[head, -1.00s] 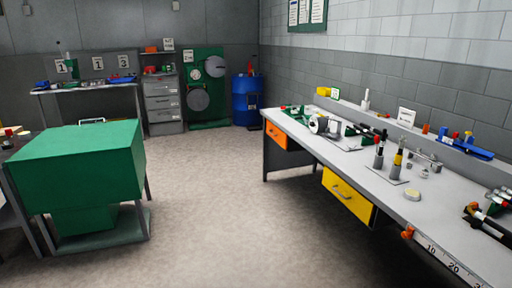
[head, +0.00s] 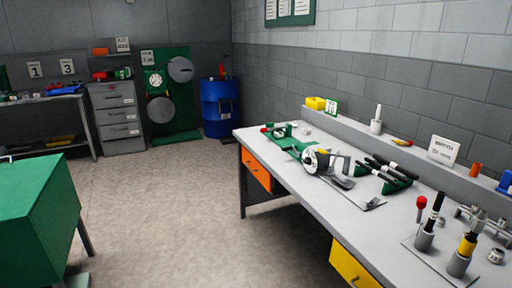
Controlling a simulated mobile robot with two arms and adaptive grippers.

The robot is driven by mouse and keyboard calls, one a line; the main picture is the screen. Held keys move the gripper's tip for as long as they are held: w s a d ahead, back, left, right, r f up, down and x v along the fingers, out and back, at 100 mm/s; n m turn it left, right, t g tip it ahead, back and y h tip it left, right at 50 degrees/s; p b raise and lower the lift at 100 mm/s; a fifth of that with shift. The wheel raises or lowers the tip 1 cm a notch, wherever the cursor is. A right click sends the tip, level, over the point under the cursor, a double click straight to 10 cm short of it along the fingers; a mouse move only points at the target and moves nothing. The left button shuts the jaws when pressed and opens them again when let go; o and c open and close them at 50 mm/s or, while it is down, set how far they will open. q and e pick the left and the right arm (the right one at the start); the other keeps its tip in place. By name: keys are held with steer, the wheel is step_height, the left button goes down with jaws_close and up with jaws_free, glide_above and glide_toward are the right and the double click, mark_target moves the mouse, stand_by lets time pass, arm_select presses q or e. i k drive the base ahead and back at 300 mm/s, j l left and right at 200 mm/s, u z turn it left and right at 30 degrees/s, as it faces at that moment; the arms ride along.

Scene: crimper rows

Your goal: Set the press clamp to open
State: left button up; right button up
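Neither of my grippers is in view. I cannot tell for sure which thing is the press clamp. A device with a round white dial (head: 316,161) and grey metal parts stands on the workbench at right. Beside it, towards the back, lies a green plate (head: 291,145) with small fittings. Several black-handled tools (head: 391,172) rest in a green holder nearer the wall. No clamp position can be read at this distance.
The long grey workbench (head: 262,148) runs along the right wall, with an orange drawer (head: 256,170) and a yellow drawer (head: 352,266). A green block (head: 35,215) stands at left. A blue drum (head: 216,106) and grey drawer cabinet (head: 118,117) stand behind. The floor between is clear.

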mark_target(278, 129)
steer(key=i+j+z, duration=0.1)
steer(key=i, duration=0.55)
steer(key=i+j+z, duration=0.15)
steer(key=i, duration=0.5)
steer(key=i+j+u, duration=0.1)
steer(key=i+j, duration=0.45)
